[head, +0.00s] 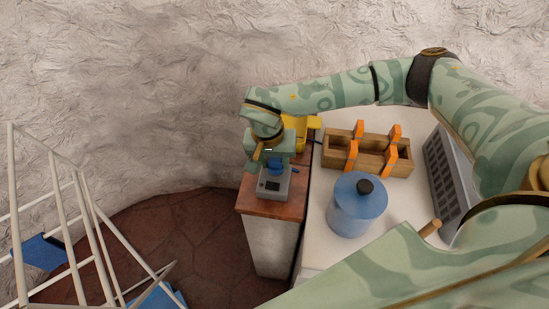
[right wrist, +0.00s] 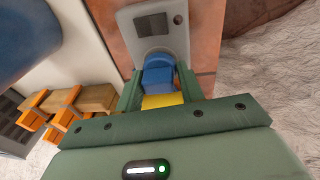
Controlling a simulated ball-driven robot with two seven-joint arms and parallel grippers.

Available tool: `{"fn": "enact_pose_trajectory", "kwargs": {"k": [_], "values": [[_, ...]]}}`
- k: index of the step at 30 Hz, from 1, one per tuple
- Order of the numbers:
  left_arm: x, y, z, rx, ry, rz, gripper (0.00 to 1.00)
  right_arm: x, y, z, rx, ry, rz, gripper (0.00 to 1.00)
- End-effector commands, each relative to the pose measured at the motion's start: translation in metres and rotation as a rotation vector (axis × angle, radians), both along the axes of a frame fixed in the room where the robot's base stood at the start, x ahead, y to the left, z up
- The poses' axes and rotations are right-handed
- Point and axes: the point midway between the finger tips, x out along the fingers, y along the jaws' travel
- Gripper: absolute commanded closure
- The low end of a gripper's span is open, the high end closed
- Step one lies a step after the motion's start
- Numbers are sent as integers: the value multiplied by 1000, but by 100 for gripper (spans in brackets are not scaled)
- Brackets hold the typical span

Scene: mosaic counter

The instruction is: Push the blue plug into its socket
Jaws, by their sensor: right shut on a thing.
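The blue plug (head: 275,166) is between the jaws of my right gripper (head: 272,161), over the grey socket box (head: 273,191) on the brown counter top. In the right wrist view the plug (right wrist: 158,74) sits between the fingers of the right gripper (right wrist: 160,85), at the near end of the socket box (right wrist: 178,40), which has a dark panel. The plug is at or just above the box's rounded socket; I cannot tell whether it is seated. The socket opening is hidden. My left gripper is not in view.
A yellow object (head: 301,128) stands behind the gripper. To the right are a wooden crate (head: 381,168) with orange pieces, a blue lidded pot (head: 357,212) and a grey grille (head: 447,172). A white rack (head: 62,210) stands at left. The floor between is clear.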

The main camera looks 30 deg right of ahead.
Motion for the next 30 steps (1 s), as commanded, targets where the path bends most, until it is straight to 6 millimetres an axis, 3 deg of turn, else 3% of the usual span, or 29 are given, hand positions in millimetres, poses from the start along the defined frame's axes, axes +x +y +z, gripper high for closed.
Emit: {"fn": "enact_pose_trajectory", "kwargs": {"k": [16, 17, 19, 30], "values": [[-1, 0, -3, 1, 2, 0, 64, 0, 0, -9, 0, 0, 1, 82], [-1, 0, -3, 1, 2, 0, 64, 0, 0, -8, 0, 0, 1, 54], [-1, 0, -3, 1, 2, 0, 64, 0, 0, -8, 0, 0, 1, 37], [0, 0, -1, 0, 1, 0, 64, 0, 1, -1, 0, -1, 1, 37]]}}
